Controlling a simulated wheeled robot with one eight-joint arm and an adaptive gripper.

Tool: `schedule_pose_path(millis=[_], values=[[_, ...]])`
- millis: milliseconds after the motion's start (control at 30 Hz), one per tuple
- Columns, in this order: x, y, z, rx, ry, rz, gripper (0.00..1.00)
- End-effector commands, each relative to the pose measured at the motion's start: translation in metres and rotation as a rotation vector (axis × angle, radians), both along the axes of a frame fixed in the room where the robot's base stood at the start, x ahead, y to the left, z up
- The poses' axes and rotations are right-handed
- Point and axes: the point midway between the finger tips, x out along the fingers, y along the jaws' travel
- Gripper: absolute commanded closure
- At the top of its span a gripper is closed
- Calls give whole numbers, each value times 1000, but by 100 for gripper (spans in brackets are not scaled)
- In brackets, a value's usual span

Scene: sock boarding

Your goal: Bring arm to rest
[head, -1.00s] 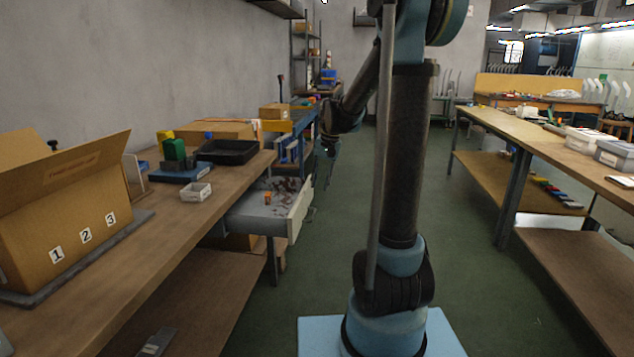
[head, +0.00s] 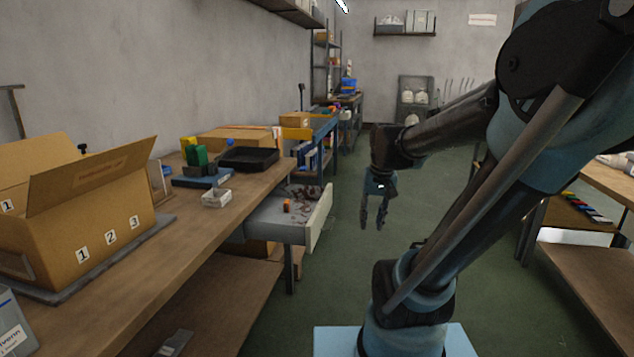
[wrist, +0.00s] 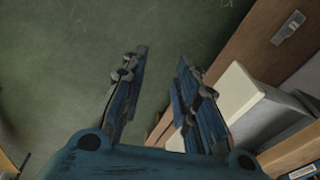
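My gripper (head: 374,218) hangs pointing down over the green floor in the head view, to the right of the open drawer and clear of it. In the wrist view my gripper (wrist: 162,75) shows its two fingers well apart, with only floor between them. It is open and empty. My arm rises from its light blue base and bends over to the left.
The open drawer (head: 318,219) juts from the left workbench (head: 225,222); its pale front also shows in the wrist view (wrist: 238,90). An open cardboard box (head: 100,205) stands on the bench. Another bench (head: 612,188) is at right. Floor (head: 320,290) between is clear.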

Motion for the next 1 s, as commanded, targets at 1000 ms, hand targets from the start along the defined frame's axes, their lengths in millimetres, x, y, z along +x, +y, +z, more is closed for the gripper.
schedule_pose_path(millis=[1000], values=[[-107, -31, -71, -90, -59, 87, 72]])
